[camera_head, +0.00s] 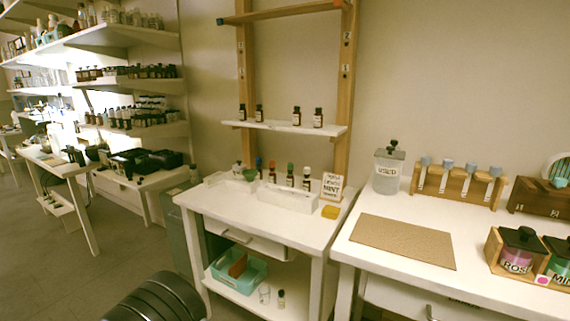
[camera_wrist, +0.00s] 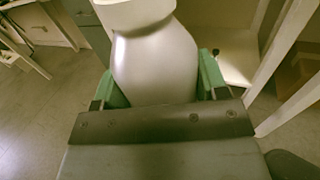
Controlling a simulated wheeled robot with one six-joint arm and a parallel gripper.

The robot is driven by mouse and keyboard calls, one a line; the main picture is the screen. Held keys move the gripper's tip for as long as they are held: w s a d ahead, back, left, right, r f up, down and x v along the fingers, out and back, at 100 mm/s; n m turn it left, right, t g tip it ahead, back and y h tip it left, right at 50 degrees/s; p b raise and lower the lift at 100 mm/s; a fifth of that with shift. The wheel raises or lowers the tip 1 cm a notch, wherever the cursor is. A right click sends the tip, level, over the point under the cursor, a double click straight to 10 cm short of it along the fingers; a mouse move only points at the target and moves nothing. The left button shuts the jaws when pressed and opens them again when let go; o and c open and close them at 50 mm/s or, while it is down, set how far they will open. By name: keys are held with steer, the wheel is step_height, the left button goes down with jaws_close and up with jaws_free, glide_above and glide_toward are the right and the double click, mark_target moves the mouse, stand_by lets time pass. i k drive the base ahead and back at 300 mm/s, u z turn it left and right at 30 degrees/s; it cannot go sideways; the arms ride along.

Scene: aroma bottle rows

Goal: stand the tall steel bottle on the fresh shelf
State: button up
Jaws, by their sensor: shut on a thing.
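My gripper (camera_wrist: 160,80) is shut on a smooth silver-grey bottle (camera_wrist: 153,62), with one green finger on each side of its rounded body. A pale collar or neck shows at the top edge of the wrist view; the rest of the bottle is cut off or hidden behind the gripper. Neither my gripper nor this bottle can be made out in the head view. A white wall shelf (camera_head: 270,126) between two wooden uprights carries several small dark bottles, with a free stretch in its middle. A wooden shelf (camera_head: 285,11) above it looks bare. I cannot read which shelf is marked fresh.
Below the wall shelves stands a white table (camera_head: 245,208) with a white rack (camera_head: 287,197) of dropper bottles and a handwritten sign (camera_head: 332,186). The right table holds a lidded jar (camera_head: 388,171), a brown mat (camera_head: 403,242) and wooden stands. Floor is open at left.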

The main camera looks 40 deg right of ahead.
mark_target(279, 124)
steer(key=u, duration=0.15)
steer(key=i, duration=1.5)
steer(key=z, duration=0.75)
